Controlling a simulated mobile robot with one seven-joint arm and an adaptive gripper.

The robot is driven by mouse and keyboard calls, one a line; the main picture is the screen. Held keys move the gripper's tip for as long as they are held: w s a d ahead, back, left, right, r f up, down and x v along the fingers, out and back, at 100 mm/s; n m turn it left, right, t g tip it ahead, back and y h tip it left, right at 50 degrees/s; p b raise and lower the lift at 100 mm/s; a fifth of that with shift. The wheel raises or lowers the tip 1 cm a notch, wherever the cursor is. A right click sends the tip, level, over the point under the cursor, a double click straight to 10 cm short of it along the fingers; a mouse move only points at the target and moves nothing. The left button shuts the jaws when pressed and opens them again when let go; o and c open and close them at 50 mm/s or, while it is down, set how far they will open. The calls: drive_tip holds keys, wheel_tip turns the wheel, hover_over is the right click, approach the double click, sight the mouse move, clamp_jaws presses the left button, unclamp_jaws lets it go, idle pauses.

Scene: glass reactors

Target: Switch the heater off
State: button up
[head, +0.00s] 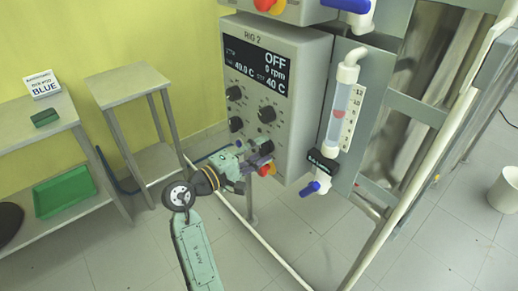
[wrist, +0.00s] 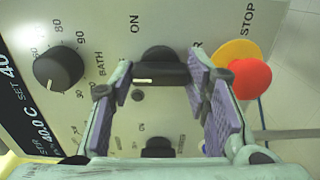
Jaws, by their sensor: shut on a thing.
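The rig's control box (head: 312,60) has a display (head: 257,67) reading OFF, 0 rpm, 40.0 C and set 40 C. In the wrist view a black switch knob (wrist: 160,70) lies between the purple finger pads, with a pale mark near its left end. ON is printed above it, and a label ending in R is partly hidden by a finger. My gripper (wrist: 160,84) is shut on this knob. In the head view my gripper (head: 262,152) is at the lower part of the panel and hides most of the knob.
A BATH dial (wrist: 58,68) and another black knob (wrist: 157,147) are close by. A red STOP button (wrist: 250,79) on a yellow base sits just right of the fingers. A glass flow tube (head: 344,105) with a blue valve stands right of the box.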

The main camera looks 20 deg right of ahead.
drive_tip(key=o, duration=1.2)
drive_tip(key=shift+c, duration=0.2)
drive_tip(key=shift+a, duration=0.1)
drive_tip(key=v, duration=1.2)
